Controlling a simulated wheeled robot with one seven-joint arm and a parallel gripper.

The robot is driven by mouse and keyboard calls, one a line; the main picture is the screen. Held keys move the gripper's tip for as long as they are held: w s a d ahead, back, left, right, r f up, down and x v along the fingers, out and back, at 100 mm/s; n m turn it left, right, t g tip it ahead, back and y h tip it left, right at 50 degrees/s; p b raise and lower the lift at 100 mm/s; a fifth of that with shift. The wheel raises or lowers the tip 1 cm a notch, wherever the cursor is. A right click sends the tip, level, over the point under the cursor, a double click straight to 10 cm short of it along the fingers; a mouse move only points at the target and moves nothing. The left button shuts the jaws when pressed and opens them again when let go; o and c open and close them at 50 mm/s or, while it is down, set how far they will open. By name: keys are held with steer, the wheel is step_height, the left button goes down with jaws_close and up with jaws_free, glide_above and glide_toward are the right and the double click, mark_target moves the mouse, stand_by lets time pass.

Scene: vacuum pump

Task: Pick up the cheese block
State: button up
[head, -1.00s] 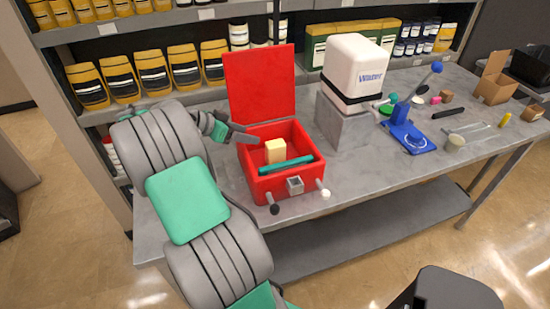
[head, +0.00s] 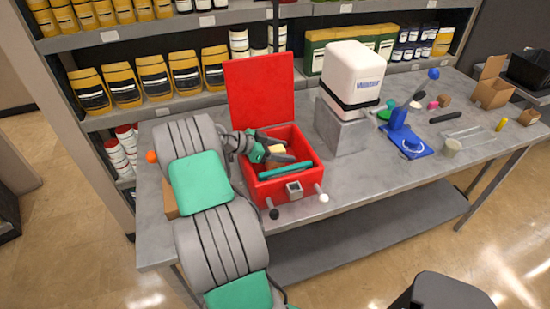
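The cheese block (head: 277,150) is a small pale yellow block inside the open red box (head: 291,191) on the table; only its upper part shows. My gripper (head: 283,149) reaches into the box from the left, above a teal bar (head: 286,171) in the box's front part. Its two dark fingers look spread, one on the far side of the cheese and one on the near side. The near finger hides the lower part of the cheese. I cannot tell whether either finger touches it.
The red lid (head: 259,88) stands up behind the box. A white canister (head: 354,72) on a grey block stands close to the right, with a blue press (head: 404,138) beyond. A shelf of yellow pouches (head: 153,77) runs behind the table.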

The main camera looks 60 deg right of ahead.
jaws_close()
stand_by(0.4)
